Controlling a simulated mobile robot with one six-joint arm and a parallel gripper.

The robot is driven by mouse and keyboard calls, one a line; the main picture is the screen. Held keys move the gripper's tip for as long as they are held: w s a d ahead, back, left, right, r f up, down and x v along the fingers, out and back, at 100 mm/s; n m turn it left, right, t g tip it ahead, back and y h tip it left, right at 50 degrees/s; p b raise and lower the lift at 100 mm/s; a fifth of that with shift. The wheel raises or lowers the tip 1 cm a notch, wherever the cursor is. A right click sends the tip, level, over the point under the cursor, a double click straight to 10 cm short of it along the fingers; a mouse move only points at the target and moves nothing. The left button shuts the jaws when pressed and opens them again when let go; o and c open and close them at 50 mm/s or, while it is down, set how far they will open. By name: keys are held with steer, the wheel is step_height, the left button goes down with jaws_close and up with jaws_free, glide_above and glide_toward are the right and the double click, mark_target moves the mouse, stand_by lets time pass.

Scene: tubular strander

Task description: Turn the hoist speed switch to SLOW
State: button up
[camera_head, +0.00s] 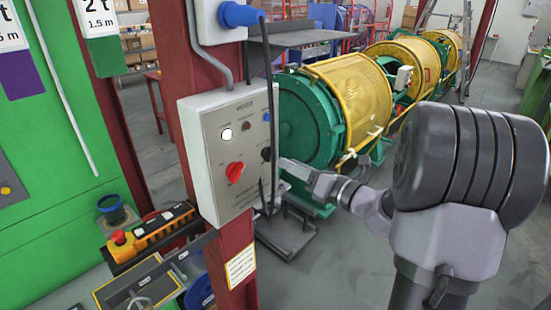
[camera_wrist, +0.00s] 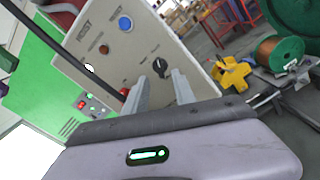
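The hoist control box (camera_head: 215,187) is a pale grey panel on a red column; the wrist view shows it tilted, labelled HOIST (camera_wrist: 84,33). A black rotary switch (camera_wrist: 159,66) sits on its face, beside small labels I cannot read; it also shows in the head view (camera_head: 266,154). I cannot tell its setting. My gripper (camera_head: 284,166) is at the box's right edge, close to the black switch. In the wrist view its two fingers (camera_wrist: 160,78) are open, with the switch showing between their tips. Contact is not visible.
The panel also carries a red knob (camera_head: 235,172), a lit white lamp (camera_head: 227,134), a brown button (camera_wrist: 104,49) and a blue button (camera_wrist: 125,24). A black cable (camera_head: 272,110) hangs before the box. A green and yellow strander (camera_head: 310,115) stands behind.

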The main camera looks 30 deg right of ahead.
mark_target(272, 156)
steer(key=x, duration=0.5)
steer(key=shift+w+a, duration=0.1)
steer(key=shift+w, duration=0.1)
steer(key=shift+c, duration=0.2)
jaws_close()
